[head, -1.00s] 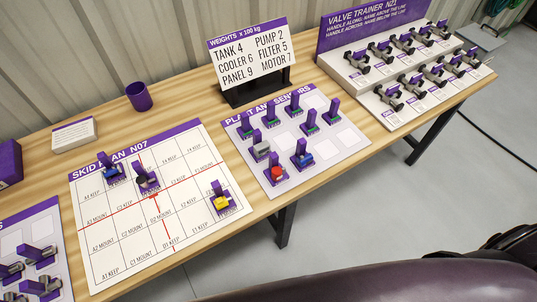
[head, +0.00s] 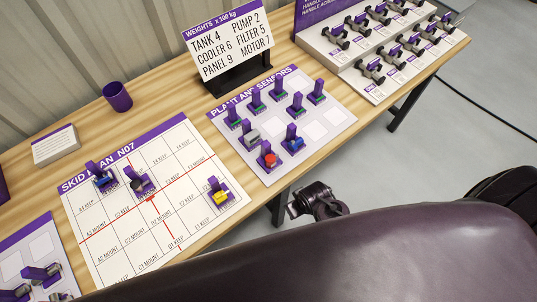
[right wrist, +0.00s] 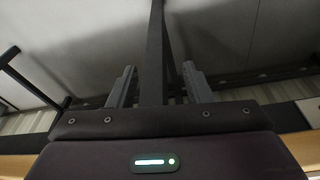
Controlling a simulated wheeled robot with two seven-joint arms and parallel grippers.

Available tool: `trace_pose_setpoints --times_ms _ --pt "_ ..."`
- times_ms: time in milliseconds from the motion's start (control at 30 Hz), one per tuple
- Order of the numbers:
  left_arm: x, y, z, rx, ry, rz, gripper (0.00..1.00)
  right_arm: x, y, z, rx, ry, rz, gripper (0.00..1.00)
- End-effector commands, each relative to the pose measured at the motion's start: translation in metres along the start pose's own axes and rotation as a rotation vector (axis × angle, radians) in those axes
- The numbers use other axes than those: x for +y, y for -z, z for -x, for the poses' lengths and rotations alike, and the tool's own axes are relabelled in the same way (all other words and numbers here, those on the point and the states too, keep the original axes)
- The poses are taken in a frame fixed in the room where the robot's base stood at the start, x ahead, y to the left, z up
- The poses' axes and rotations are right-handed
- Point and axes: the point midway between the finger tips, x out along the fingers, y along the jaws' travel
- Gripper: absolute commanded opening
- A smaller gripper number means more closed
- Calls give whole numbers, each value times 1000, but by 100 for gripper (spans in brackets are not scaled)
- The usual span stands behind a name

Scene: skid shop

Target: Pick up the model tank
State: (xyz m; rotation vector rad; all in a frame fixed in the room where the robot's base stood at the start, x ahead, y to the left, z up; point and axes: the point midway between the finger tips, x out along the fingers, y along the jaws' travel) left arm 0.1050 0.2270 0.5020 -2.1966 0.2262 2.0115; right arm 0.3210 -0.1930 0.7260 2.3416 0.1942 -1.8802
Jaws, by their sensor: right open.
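No label I can read marks the model tank. Small models on purple holders stand on the plant and sensors board (head: 327,148): a grey one (head: 252,137), a red one (head: 268,159), a blue one (head: 293,143) and several green ones. The skid plan (head: 110,235) holds a blue model (head: 103,180), a dark one (head: 138,183) and a yellow one (head: 221,197). My right gripper (right wrist: 158,85) is open, with nothing between its fingers in the right wrist view. In the head view my right arm rises beside the table's front edge. My left gripper is not in view.
A weights sign (head: 232,50) stands behind the board. The valve trainer rack (head: 375,88) is at the right, a purple cup (head: 117,97) and white block (head: 55,146) at the back left. Another board with models (head: 38,250) is at the left. Dark table legs stand below.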

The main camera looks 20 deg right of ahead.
Motion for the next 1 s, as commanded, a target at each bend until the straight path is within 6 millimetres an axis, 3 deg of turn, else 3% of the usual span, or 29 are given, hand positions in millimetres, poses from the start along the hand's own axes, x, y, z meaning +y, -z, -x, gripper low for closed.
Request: trace_pose_setpoints --times_ms 33,100,367,500,600,733,867,1000 --pt "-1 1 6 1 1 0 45 1 16 32 17 -1 -2 45" --pt "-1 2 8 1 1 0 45 2 30 65 28 -3 -4 45" --pt "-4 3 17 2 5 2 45 3 67 167 83 -8 1 45" --pt "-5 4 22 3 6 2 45 -6 97 224 162 -14 27 45" --pt "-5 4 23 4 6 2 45 -20 119 242 227 -14 55 45" --pt "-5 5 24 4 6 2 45 -37 143 250 299 -6 94 45" --pt "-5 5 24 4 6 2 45 -54 163 248 357 16 137 45" --pt "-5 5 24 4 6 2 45 -68 178 232 381 51 186 45"
